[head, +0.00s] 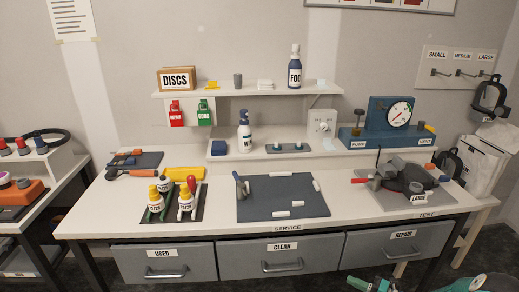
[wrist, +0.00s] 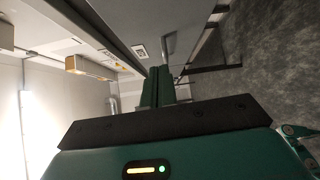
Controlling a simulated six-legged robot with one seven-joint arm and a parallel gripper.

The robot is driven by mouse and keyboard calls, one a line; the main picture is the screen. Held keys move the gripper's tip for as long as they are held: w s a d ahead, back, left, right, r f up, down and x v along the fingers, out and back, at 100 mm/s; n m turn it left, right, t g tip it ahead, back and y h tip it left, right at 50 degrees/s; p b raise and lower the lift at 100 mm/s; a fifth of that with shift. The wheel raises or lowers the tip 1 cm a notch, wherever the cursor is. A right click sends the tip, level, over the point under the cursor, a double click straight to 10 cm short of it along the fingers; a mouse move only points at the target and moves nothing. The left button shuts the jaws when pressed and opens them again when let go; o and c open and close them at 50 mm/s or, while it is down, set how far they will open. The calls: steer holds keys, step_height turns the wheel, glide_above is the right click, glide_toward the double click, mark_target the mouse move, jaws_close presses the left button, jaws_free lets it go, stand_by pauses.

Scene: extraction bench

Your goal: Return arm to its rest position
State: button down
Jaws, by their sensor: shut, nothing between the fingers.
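My gripper (wrist: 160,80) shows in the wrist view as green fingers beyond a dark plate and a green housing with a small lit strip. The fingers are together with nothing between them. They point away from the bench, towards a room with a grey floor and a bright wall lamp. In the head view, green and dark parts of my own body show at the bottom right edge, below the bench front. I cannot tell the gripper's fingertips there. The workbench (head: 320,222) stands in front of me, and no part of my arm is over its top.
A dark mat (head: 280,185) with several white pieces lies mid-bench. Yellow-capped bottles (head: 155,203) stand at left, and a gauge unit (head: 385,122) stands at back right. Three drawers (head: 280,258) under the top look shut. A side table (head: 35,205) stands at left.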

steer(key=s+a+r+n+g+h, duration=0.25)
steer(key=a+r+n+g, duration=0.25)
steer(key=a+r+n, duration=0.45)
steer(key=s+a+r+n+g+h, duration=0.25)
steer(key=a+r+n+g, duration=0.4)
steer(key=r+n, duration=0.55)
steer(key=s+a+r+n+t+h, duration=0.2)
steer(key=s+a+r+n+h, duration=0.1)
steer(key=s+r+n, duration=0.5)
steer(key=s+a+r+n+t+h, duration=0.3)
steer(key=s+r+n+h, duration=0.2)
steer(key=s+r+n, duration=0.3)
steer(key=shift+s+a+n, duration=0.2)
steer(key=shift+s+n, duration=1.95)
steer(key=shift+n, duration=0.8)
steer(key=shift+r+t, duration=0.1)
steer(key=shift+t, duration=0.15)
